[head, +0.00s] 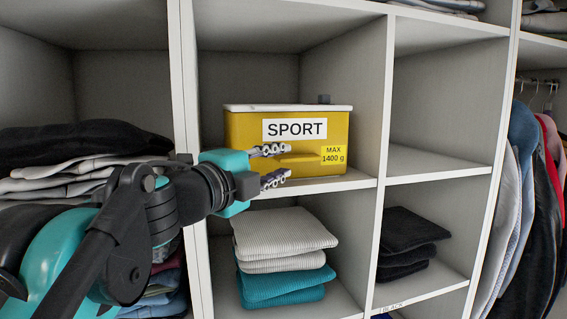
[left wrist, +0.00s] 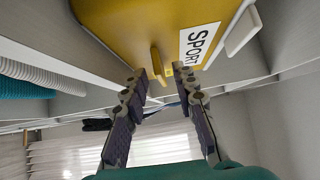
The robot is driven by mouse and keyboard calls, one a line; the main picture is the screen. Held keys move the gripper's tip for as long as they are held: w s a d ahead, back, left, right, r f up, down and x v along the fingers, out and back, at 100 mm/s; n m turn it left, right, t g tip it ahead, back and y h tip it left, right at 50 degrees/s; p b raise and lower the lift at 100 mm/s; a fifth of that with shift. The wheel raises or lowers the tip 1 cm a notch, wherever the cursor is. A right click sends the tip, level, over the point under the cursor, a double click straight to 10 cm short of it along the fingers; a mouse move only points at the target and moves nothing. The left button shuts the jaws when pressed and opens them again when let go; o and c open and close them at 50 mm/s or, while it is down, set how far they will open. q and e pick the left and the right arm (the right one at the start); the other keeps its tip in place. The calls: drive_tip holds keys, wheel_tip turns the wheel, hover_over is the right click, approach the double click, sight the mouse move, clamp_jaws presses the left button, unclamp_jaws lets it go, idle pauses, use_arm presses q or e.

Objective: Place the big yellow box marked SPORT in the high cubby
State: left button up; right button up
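The big yellow box marked SPORT (head: 242,133) stands upright in the middle cubby, on its white shelf board (head: 325,186). It has a white lid and a small label reading MAX 1400 g. My left gripper (head: 272,164) is in front of the box's lower front, its fingers pointing at it. The left wrist view shows the box (left wrist: 125,25) close ahead and a yellow handle (left wrist: 156,60) sticking out of its front. The left gripper's fingers (left wrist: 163,78) are apart, with the handle just beyond or between their tips; contact cannot be told. My right gripper is not in view.
An empty cubby (head: 440,120) lies to the right, behind a divider (head: 384,100). Folded grey and teal clothes (head: 284,255) fill the cubby below. Black folded clothes (head: 408,240) lie lower right. Dark and white clothes (head: 80,150) lie left, near my arm. Hanging clothes are far right.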

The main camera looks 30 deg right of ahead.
use_arm(q)
drive_tip(key=b+v, duration=0.1)
drive_tip(key=v, duration=0.9)
drive_tip(key=shift+s, duration=0.1)
